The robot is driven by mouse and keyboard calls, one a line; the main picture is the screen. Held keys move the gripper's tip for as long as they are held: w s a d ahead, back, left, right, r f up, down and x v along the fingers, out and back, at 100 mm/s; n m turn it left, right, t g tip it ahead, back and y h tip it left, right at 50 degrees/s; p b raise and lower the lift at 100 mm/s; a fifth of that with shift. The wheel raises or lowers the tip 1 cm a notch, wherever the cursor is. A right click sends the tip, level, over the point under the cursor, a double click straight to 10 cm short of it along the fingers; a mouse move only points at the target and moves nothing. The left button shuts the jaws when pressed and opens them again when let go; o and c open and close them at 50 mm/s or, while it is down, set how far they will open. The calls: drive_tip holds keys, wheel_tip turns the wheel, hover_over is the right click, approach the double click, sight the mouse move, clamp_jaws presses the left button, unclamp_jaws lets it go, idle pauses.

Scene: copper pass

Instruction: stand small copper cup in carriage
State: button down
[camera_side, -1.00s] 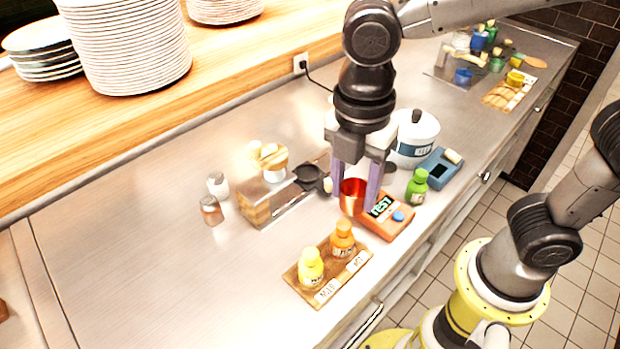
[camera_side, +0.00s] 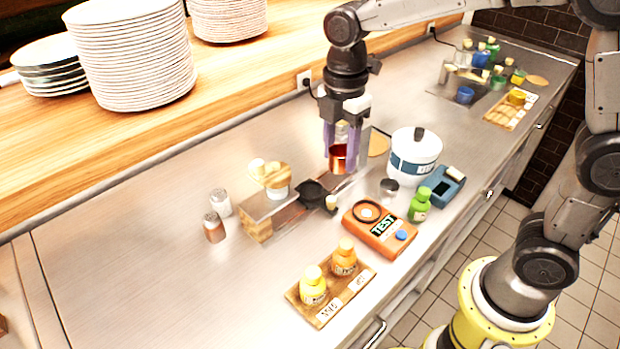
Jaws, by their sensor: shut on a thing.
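The small copper cup (camera_side: 338,158) is between the fingers of my gripper (camera_side: 340,166), which is shut on it. The cup looks upright and is held above the far right end of the rail-like stand. The fingers hide part of the cup. The cup and the black piece are apart.
A white pot (camera_side: 414,158), green bottle (camera_side: 419,205) and blue device (camera_side: 443,186) stand right.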

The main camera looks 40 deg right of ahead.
drive_tip(key=w+f, duration=0.2)
drive_tip(key=f, duration=0.1)
drive_tip(key=w+a+f, duration=0.1)
drive_tip(key=w+f, duration=0.2)
drive_tip(key=shift+w+a, duration=0.15)
drive_tip(key=shift+w, duration=0.15)
drive_tip(key=shift+w+a+f, duration=0.1)
drive_tip(key=shift+w+f, duration=0.05)
drive_tip(key=shift+f, duration=0.8)
drive_tip(key=shift+w+f, duration=0.15)
drive_tip(key=shift+f, duration=0.75)
